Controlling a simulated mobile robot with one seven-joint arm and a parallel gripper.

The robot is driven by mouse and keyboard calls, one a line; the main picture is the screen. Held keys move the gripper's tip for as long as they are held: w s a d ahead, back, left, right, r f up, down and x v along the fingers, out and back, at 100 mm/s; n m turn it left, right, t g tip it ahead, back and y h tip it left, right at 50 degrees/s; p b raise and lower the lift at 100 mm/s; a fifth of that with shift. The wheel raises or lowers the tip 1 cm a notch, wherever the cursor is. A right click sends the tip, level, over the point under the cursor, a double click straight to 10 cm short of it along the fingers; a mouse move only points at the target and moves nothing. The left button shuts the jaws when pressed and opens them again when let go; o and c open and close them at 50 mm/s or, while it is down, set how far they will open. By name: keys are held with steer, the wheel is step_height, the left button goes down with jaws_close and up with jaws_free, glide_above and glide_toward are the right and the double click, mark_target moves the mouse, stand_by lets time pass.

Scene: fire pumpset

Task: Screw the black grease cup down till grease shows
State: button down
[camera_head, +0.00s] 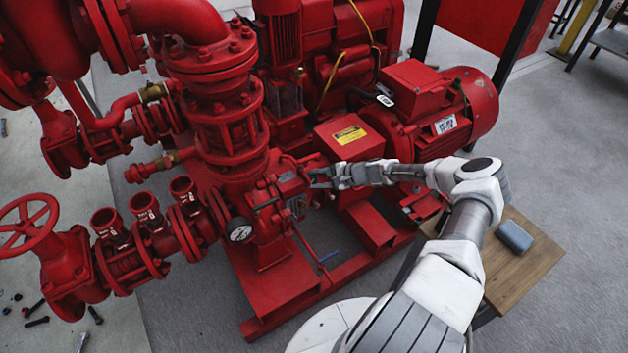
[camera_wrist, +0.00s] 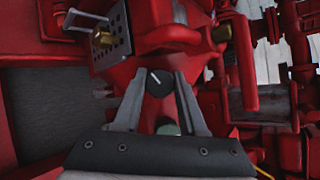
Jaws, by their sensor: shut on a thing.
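The black grease cup (camera_wrist: 158,83) shows in the wrist view as a small dark round cap with a white line on it, on the red pump body. My gripper (camera_wrist: 160,78) has one fingertip on each side of the cap and is shut on it. In the head view my gripper (camera_head: 318,178) reaches in from the right to the pump's bearing housing. There the cup is too small or hidden to make out. I see no grease around the cap in the wrist view.
A pressure gauge (camera_head: 239,231) sits left of my gripper. The red motor (camera_head: 468,103) stands behind my arm. A brass fitting (camera_wrist: 222,32) and a perforated plate (camera_wrist: 109,32) lie near the cup. A wooden table (camera_head: 528,278) holds a blue-grey block (camera_head: 514,237).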

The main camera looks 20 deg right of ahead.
steer(key=shift+m+t, duration=1.1)
steer(key=shift+m, duration=1.1)
steer(key=shift+c, duration=2.3)
jaws_free()
steer(key=p+v, duration=0.2)
steer(key=v, duration=0.5)
steer(key=shift+s+p, duration=0.3)
steer(key=shift+d, duration=0.1)
